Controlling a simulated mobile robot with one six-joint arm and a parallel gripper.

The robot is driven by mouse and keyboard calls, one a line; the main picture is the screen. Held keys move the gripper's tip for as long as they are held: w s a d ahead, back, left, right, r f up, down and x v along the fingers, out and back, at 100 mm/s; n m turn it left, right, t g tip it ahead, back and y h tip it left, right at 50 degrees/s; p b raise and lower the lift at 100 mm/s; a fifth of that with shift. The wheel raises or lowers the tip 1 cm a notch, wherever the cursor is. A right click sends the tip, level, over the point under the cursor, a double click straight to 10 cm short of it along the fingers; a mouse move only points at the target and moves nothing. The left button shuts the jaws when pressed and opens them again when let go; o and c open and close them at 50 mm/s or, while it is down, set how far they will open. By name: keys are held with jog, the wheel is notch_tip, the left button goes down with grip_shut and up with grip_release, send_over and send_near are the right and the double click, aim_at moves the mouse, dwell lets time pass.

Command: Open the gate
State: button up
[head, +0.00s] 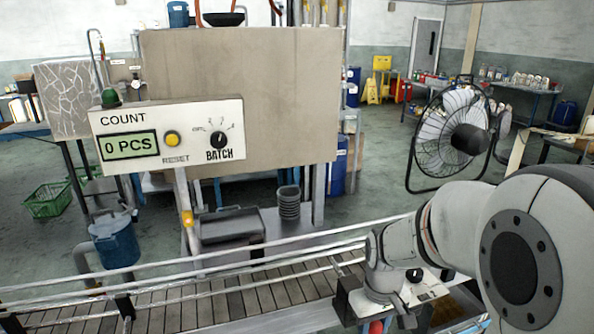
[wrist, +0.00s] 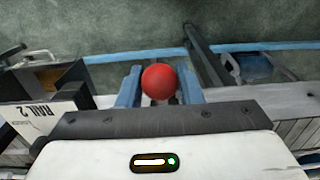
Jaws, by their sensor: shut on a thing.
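In the wrist view, a round red knob (wrist: 159,80) sits between the two blue fingers of my gripper (wrist: 160,86). The gripper is shut on the knob, with a finger on each side. What the knob is fixed to is hidden below it, so I cannot tell how the gate stands. In the head view, my arm comes in from the right, and the gripper is at the bottom edge beside the conveyor (head: 250,292), mostly hidden. A bit of red shows under my wrist there.
A box labelled RAIL 2 (wrist: 45,118) stands left of my gripper in the wrist view. White guard rails (head: 200,262) run along the conveyor. A black fan (head: 452,137) stands back right.

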jog(key=s+d, duration=0.2)
jog(key=s, duration=0.5)
jog(key=shift+s+d, duration=0.25)
jog(key=shift+s, duration=0.15)
dwell(0.4)
jog(key=o, duration=0.8)
jog(key=shift+s+d, duration=0.1)
jog(key=shift+o, duration=0.5)
notch_tip(320, 180, up, 7)
jog(key=p, duration=0.6)
jog(key=s+a+r+m+t, duration=0.2)
jog(key=a+r+m+t, duration=0.1)
jog(key=r, duration=0.6)
jog(key=shift+s+r+m, duration=0.2)
jog(key=shift+s+m, duration=0.1)
jog(key=shift+s, duration=0.1)
